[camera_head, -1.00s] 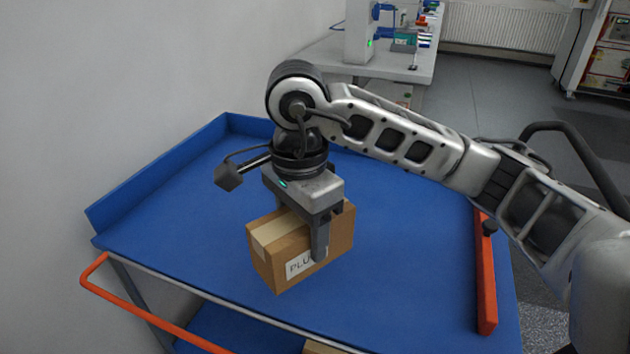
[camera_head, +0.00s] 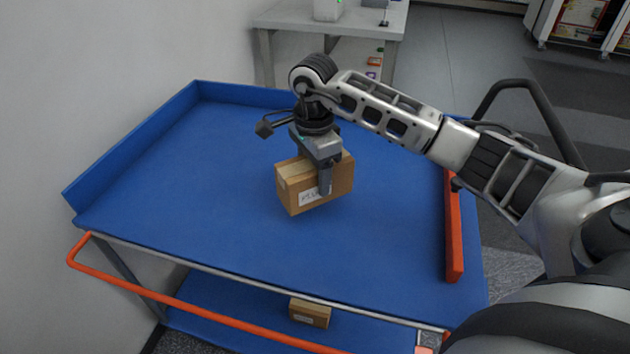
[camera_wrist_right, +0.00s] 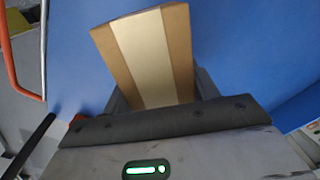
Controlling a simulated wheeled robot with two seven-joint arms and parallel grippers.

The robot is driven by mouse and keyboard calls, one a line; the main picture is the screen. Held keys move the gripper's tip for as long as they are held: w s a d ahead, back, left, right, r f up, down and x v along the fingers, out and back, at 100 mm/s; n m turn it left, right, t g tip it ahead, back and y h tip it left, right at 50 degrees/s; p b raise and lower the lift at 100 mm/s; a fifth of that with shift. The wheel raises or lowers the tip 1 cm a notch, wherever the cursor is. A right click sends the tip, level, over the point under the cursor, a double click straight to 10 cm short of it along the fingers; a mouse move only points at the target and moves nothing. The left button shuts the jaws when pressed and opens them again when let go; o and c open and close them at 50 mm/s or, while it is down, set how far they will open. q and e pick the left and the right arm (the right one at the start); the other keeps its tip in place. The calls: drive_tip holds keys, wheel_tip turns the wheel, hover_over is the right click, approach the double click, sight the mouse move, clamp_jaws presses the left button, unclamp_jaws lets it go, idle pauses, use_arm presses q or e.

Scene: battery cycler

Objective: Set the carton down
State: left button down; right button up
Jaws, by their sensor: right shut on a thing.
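A brown carton (camera_head: 289,188) with a pale tape strip on top and a white printed label is over the blue top of a cart (camera_head: 190,190). My right gripper (camera_head: 325,177) is shut on the carton from above, with one finger across the labelled side. In the right wrist view the carton (camera_wrist_right: 150,55) sits between the fingers, its taped top facing the camera. I cannot tell whether its underside touches the cart top. My left gripper is not in view.
The cart has raised blue edges, an orange handle (camera_head: 190,303) at the front and an orange bar (camera_head: 453,230) at the right. A smaller box (camera_head: 310,313) is on the lower shelf. A grey table (camera_head: 335,22) stands behind. Much of the cart top is clear.

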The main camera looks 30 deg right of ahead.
drive_tip(key=shift+w+d+f, duration=0.3)
drive_tip(key=shift+f, duration=0.15)
drive_tip(key=shift+w+d+f+p, duration=0.15)
drive_tip(key=shift+f+p, duration=0.2)
drive_tip(key=shift+f, duration=1.4)
drive_tip(key=shift+f, duration=0.1)
drive_tip(key=o, duration=1.1)
drive_tip(key=shift+o, duration=0.2)
wheel_tip(320, 180, up, 12)
drive_tip(key=shift+r+b, duration=0.1)
drive_tip(key=shift+b, duration=0.45)
